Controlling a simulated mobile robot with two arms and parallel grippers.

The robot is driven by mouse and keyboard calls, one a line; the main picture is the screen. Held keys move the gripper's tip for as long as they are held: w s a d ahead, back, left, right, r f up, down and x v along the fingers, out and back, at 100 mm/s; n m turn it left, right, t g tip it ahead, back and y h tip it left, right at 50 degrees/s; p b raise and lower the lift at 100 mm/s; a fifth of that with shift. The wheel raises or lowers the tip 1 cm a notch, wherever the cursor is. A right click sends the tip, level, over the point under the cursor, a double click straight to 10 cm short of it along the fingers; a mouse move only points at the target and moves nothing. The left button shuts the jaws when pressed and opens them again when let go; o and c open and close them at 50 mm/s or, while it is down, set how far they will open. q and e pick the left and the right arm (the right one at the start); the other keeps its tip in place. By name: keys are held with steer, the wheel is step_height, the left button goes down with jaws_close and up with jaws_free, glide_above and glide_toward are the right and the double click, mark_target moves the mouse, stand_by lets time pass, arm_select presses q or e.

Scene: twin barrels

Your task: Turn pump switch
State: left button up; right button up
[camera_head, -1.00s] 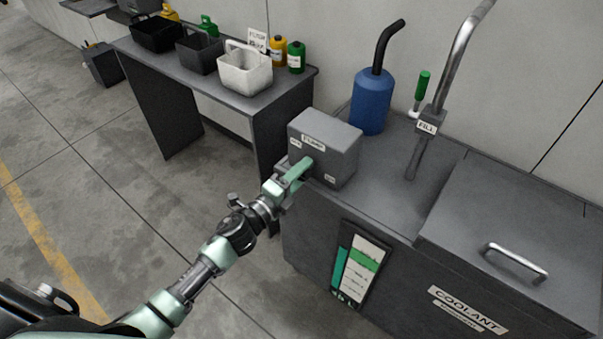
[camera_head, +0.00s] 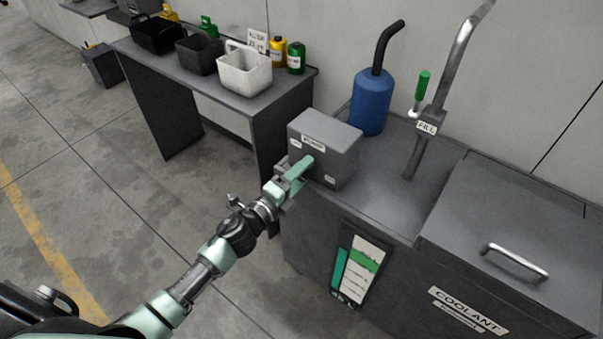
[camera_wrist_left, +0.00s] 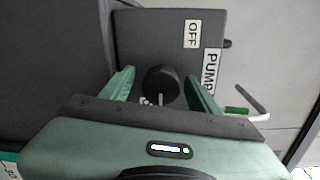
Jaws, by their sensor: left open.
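The grey pump switch box (camera_head: 336,142) stands on the left end of the coolant tank's top, with a pump label on its front. The left wrist view shows the box face (camera_wrist_left: 150,45) with an OFF label (camera_wrist_left: 192,33) and a round black knob (camera_wrist_left: 161,84) carrying a light mark. My left gripper (camera_head: 305,164) is at the box front in the head view. Its two green fingers are open, one on each side of the knob (camera_wrist_left: 160,90), with visible gaps to it. The knob is hidden behind the gripper in the head view. My right gripper is not in view.
The coolant tank (camera_head: 500,205) has a lid handle (camera_head: 515,262). A table (camera_head: 262,104) with bins (camera_head: 245,72) and bottles stands at the left.

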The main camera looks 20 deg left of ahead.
arm_select(q)
steer(key=v, duration=0.7)
steer(key=shift+s+a+b, duration=0.15)
steer(key=shift+s+b, duration=0.2)
steer(key=shift+b, duration=0.1)
steer(key=s+a+f+n+g+y+p, duration=0.15)
steer(key=s+f+n, duration=0.25)
steer(key=f, duration=0.6)
steer(key=s+a+f+n+g+y+b, duration=0.1)
steer(key=s+a+f+n+g+y, duration=0.2)
steer(key=f, duration=0.7)
steer(key=s+a+f+n+g+y+p, duration=0.15)
steer(key=s+f+n, duration=0.35)
steer(key=f, duration=0.6)
steer(key=s+f+n+g, duration=0.3)
steer(key=s+f, duration=0.2)
steer(key=s, duration=0.5)
steer(key=s+d+f+n+g, duration=0.1)
steer(key=s+f+n+g, duration=0.2)
steer(key=s+f, duration=0.3)
steer(key=s+d+f+n+g, duration=0.1)
steer(key=s+f+n+g, duration=0.2)
steer(key=s, duration=1.2)
step_height(320, 180, down, 3)
steer(key=shift+s+r+n+g+p, duration=0.25)
steer(key=shift+n+g+p, duration=0.05)
steer(key=shift+p, duration=0.05)
steer(key=shift+d, duration=0.15)
